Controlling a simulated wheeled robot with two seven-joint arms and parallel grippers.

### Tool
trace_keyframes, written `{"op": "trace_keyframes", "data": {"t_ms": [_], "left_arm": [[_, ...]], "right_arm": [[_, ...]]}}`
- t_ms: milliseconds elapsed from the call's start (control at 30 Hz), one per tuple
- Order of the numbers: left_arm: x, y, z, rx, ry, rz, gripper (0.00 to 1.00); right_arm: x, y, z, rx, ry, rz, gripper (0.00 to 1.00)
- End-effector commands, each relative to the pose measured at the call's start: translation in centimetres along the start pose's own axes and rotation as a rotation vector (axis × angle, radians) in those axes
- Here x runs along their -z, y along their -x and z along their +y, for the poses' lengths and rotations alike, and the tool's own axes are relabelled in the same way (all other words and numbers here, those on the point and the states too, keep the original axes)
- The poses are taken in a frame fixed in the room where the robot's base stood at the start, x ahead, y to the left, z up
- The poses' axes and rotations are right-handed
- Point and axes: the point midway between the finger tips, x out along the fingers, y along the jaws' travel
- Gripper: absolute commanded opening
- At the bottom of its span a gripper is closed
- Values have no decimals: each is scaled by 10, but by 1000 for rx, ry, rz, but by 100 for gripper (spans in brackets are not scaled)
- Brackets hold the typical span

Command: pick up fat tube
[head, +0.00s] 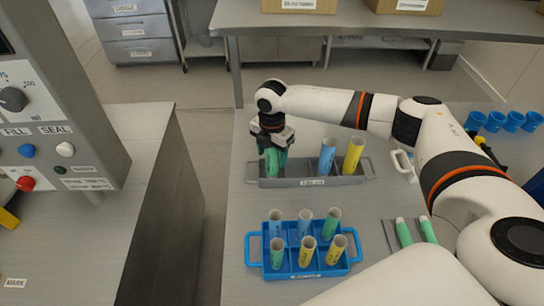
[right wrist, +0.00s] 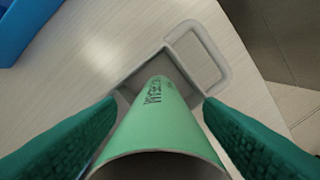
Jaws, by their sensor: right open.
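A fat green tube (head: 272,164) stands in the left end of the grey rack (head: 312,182); it also shows large in the right wrist view (right wrist: 158,125), with dark lettering on its side. My right gripper (head: 275,154) is over this tube, pointing down. Its green fingers (right wrist: 160,130) are open, one on each side of the tube, with gaps visible between them and the tube. A fat blue tube (head: 327,157) and a fat yellow tube (head: 353,156) stand in the right part of the same rack. My left gripper is not in view.
A blue rack (head: 253,255) with several thinner tubes stands nearer. Two green-and-white tubes (head: 404,233) lie at its right. Several blue cups (head: 494,122) stand at the far right. A machine with FILL and SEAL buttons (head: 45,150) is at the left, across a floor gap.

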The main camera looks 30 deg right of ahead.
Motion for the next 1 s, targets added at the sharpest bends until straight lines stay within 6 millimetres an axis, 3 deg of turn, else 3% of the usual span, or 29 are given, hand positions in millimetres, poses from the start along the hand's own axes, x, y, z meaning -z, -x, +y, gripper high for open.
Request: {"op": "trace_keyframes", "data": {"t_ms": [333, 600, 867, 1000], "left_arm": [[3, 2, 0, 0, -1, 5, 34], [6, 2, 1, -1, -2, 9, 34], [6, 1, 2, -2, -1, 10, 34], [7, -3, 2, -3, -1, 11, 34]], "right_arm": [[0, -10, 0, 0, 1, 1, 60], [0, -9, 0, 0, 1, 1, 16], [0, -8, 0, 1, 1, 1, 14], [0, 5, -1, 4, 1, 1, 14]]}}
